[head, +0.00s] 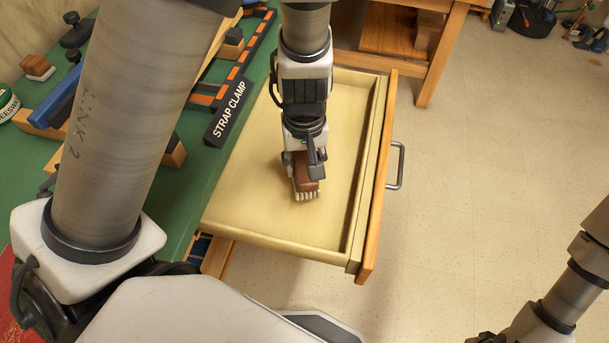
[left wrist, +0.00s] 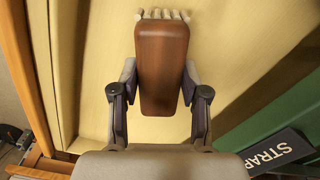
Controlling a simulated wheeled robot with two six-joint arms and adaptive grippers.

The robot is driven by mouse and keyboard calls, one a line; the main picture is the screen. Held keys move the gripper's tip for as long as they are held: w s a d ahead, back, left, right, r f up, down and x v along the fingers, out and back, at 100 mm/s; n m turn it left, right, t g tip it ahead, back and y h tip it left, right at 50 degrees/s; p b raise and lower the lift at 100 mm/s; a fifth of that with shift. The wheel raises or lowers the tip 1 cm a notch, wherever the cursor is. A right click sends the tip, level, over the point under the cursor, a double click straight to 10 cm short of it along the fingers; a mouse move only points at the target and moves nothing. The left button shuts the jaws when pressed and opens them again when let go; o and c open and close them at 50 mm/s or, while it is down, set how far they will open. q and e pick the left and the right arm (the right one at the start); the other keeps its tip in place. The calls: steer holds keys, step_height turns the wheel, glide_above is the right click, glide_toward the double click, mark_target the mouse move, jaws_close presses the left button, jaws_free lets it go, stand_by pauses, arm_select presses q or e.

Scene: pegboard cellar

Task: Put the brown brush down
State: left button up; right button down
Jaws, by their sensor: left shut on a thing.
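The brown brush (head: 307,180) has a brown wooden back and a row of pale bristles at its near end. My left gripper (head: 302,165) is shut on it, over or inside the open drawer (head: 270,215). In the left wrist view the brush (left wrist: 161,70) sits between the two fingers of the left gripper (left wrist: 160,92), with the pale drawer bottom behind it. I cannot tell whether the brush touches the drawer bottom. My right arm shows at the lower right of the head view, but its fingers are not clearly visible.
The drawer's front has a metal handle (head: 396,166). A green worktop (head: 205,150) to the left carries a strap clamp (head: 230,112) and another brown brush (head: 36,66). The rest of the drawer bottom in view is bare. Open floor (head: 480,180) lies to the right.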

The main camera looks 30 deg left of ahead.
mark_target(304, 173)
arm_select(q)
step_height(304, 173, down, 3)
steer(key=shift+s+f+b, duration=0.1)
steer(key=shift+s+b, duration=0.05)
steer(key=shift+b, duration=0.55)
steer(key=shift+f, duration=0.25)
steer(key=o, duration=1.1)
steer(key=shift+r, duration=0.25)
step_height(304, 173, up, 12)
steer(key=p, duration=0.4)
steer(key=shift+p, duration=0.4)
